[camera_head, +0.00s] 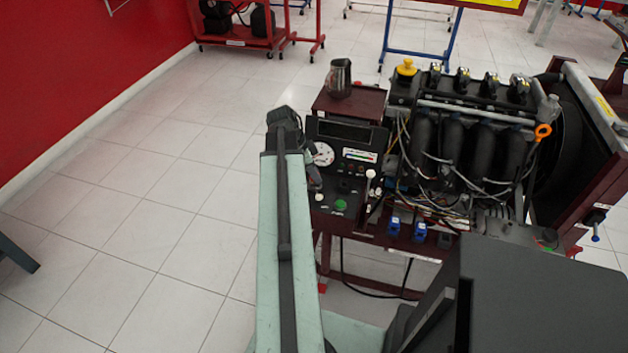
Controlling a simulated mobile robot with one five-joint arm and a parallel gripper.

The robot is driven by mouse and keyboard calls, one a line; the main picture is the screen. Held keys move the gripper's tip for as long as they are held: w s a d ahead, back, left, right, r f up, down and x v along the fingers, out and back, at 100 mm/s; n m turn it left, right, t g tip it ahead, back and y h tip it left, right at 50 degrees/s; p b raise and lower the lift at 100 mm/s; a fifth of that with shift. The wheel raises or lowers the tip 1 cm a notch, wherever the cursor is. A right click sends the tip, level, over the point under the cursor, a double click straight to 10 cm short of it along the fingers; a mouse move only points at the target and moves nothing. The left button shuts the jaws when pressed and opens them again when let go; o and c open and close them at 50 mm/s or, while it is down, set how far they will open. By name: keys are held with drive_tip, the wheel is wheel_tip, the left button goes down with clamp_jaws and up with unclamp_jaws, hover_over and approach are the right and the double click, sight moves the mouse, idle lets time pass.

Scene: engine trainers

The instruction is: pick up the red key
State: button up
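I cannot make out a red key in the head camera view. It may be too small to see or hidden behind my arm. The engine trainer's control panel (346,160) is dark, with a white round gauge, a green button (340,204) and small knobs. My arm reaches forward past the panel's left edge. My gripper (314,183) seems to hang at the panel's left side, partly hidden behind my arm. Its fingers are too small and dark to tell open from shut, or whether they touch anything.
The engine (455,135) with loose wires fills the right of the trainer. A metal jug (340,78) stands on the maroon box behind the panel. Blue connectors (393,226) line the front edge. The tiled floor (150,220) at left is mostly clear, beside a red wall (75,85).

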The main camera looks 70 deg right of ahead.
clamp_jaws()
wheel_tip(320, 180, up, 10)
drive_tip(key=p, duration=1)
drive_tip(key=shift+r, duration=0.1)
drive_tip(key=shift+w, duration=0.1)
